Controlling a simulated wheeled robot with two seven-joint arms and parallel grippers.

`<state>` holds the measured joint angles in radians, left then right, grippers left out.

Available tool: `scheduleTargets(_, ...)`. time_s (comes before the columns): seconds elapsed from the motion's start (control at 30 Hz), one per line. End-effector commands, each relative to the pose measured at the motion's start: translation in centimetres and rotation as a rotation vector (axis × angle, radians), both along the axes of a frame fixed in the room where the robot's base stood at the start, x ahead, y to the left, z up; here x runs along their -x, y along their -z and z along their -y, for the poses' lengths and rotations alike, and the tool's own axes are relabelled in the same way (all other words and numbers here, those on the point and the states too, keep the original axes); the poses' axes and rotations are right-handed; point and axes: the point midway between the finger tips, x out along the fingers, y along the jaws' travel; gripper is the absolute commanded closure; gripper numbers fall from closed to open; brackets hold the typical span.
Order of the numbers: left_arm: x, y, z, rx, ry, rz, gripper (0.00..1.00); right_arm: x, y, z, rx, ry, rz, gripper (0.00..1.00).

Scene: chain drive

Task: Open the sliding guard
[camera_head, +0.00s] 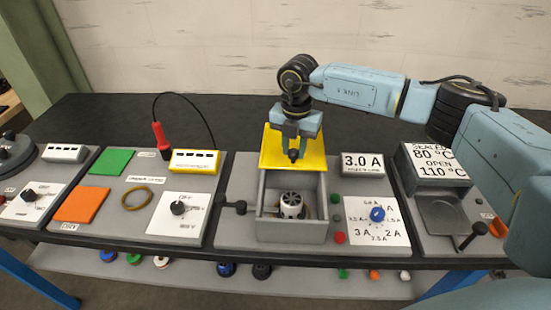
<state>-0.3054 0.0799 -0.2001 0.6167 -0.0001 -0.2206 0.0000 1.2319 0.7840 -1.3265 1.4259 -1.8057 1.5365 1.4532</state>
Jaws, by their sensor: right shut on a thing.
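The yellow sliding guard (311,151) lies over the back part of a grey open-topped box (291,231). The front part of the box is uncovered, and a silver and dark round part (291,204) shows inside it. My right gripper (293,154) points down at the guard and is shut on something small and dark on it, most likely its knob. The fingers hide most of what they hold. My left gripper is not in view.
Right of the box are a "3.0 A" display (362,164) and a dial panel with a blue knob (377,214). A dark lever (233,207) stands at its left. A multimeter station (194,161) with a red probe (160,137) is further left.

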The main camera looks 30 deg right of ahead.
Motion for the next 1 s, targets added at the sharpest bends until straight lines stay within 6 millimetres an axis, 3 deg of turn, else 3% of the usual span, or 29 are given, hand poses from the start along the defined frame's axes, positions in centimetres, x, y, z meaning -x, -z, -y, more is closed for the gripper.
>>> scheduleTargets(0.27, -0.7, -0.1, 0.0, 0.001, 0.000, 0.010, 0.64, -0.1, -0.1, 0.0, -0.001, 0.003, 0.001, 1.00)
scheduleTargets(0.3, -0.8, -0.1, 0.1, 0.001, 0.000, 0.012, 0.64, -0.1, -0.1, 0.0, -0.001, 0.002, 0.001, 0.67)
scheduleTargets(0.43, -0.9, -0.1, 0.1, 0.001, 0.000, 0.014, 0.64, -0.1, -0.1, -0.1, 0.000, 0.000, 0.000, 0.51)
scheduleTargets(0.77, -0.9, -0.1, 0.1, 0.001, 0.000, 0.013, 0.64, -0.1, -0.3, -0.1, 0.000, -0.002, 0.000, 0.51)
scheduleTargets(0.87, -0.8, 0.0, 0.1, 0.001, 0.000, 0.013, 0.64, -0.2, -1.3, -0.1, 0.000, -0.002, 0.001, 0.51)
scheduleTargets(1.0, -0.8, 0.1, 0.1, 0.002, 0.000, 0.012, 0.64, -0.2, -4.0, -0.1, 0.000, -0.002, 0.004, 0.51)
